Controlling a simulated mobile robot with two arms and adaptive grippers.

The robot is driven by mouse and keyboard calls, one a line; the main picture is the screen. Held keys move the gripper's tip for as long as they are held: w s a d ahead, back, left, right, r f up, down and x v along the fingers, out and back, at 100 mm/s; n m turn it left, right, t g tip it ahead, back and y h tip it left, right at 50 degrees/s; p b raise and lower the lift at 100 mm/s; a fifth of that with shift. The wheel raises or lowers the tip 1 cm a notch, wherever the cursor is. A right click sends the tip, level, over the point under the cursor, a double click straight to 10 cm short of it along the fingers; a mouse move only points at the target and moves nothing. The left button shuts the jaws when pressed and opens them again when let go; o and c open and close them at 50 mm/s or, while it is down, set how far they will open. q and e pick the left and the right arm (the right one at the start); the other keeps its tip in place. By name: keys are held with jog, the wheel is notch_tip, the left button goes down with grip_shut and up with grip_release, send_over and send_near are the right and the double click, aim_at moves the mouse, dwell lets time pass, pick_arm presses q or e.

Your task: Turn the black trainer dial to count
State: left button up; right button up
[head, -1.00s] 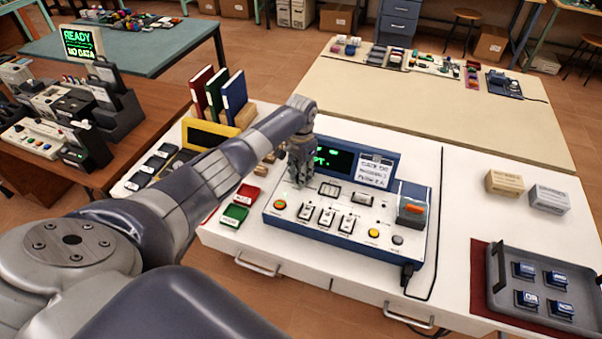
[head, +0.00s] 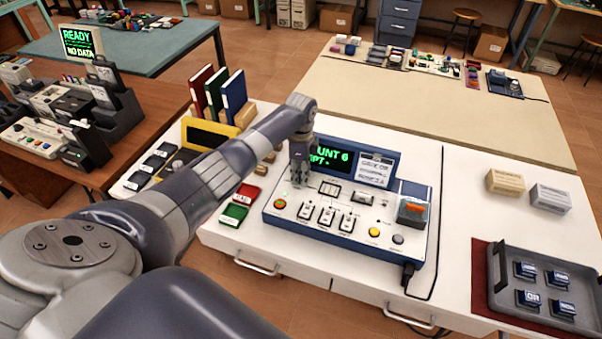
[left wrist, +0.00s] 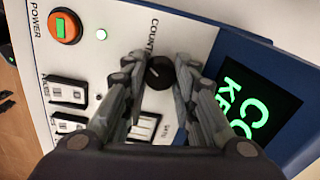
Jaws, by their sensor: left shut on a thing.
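The blue and white trainer box (head: 318,232) stands on the white table. Its black dial (left wrist: 160,72) shows in the left wrist view under the label COUNT, between my left gripper's fingers. My left gripper (head: 299,182) points down over the left part of the panel and is shut on the dial; it also shows in the left wrist view (left wrist: 161,78). In the head view the arm and gripper hide the dial. My right gripper is not in view.
The panel also has an orange power button (left wrist: 65,27), a yellow button (head: 374,232) and several white switches. Red and green boxes (head: 234,214) lie left of the trainer. A grey tray (head: 495,290) with several blue pieces is at right. Bare table lies between.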

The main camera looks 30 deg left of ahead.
pick_arm(q)
jog(key=shift+m, duration=0.9)
jog(key=shift+w+r, duration=0.1)
jog(key=o, duration=1.1)
notch_tip(320, 180, up, 12)
jog(key=shift+f, duration=0.1)
